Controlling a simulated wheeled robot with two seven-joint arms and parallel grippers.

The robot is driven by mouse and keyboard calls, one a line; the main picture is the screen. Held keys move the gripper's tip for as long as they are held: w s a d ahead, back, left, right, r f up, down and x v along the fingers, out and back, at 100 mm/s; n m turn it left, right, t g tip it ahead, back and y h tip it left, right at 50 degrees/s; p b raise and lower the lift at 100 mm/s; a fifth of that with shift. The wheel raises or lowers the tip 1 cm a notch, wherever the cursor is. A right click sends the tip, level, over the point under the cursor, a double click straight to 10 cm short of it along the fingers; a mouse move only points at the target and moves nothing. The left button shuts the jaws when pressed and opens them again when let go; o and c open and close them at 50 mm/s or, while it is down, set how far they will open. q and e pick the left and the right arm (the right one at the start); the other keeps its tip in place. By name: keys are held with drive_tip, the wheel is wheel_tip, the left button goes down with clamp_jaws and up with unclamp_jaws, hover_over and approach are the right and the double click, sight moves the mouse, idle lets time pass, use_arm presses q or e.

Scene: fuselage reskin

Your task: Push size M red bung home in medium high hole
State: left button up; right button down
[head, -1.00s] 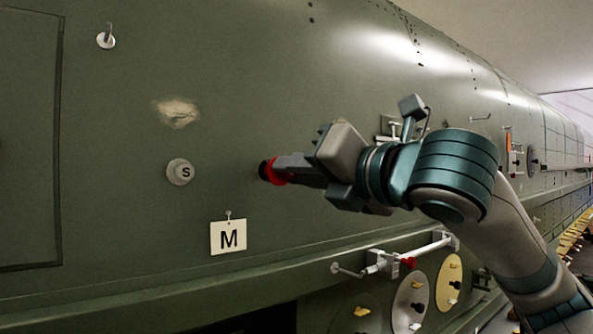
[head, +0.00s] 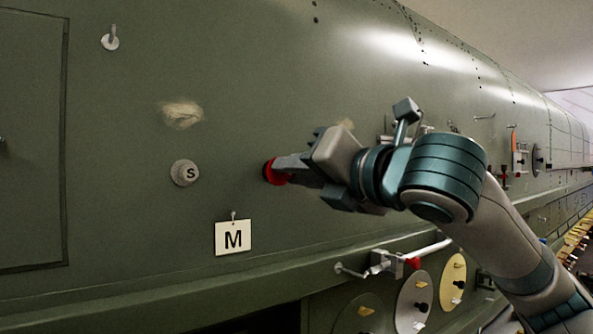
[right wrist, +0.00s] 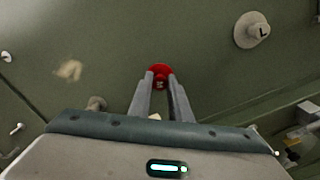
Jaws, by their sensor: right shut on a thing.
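The red bung (head: 275,172) is at the green fuselage skin, right of the grey S bung, with its face against or in a dark hole whose edge just shows at its left. My right gripper (head: 283,167) is shut on the red bung. In the right wrist view the red bung (right wrist: 160,77) shows between the two fingertips (right wrist: 160,82), with a small mark on its face. How deep it sits in the hole I cannot tell. The hole itself is mostly hidden behind the bung. My left gripper is not in view.
A grey S bung (head: 185,173) sits in the skin to the left, above a hanging M card (head: 233,237). An L bung (right wrist: 252,30) shows in the right wrist view. A rail with round discs (head: 413,302) lies below my right arm.

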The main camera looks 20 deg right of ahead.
drive_tip(key=shift+p+x, duration=0.35)
drive_tip(key=shift+x, duration=0.65)
drive_tip(key=c, duration=1.6)
unclamp_jaws()
drive_tip(key=shift+o, duration=0.2)
drive_tip(key=shift+s, duration=0.1)
drive_tip(key=shift+v, duration=2.4)
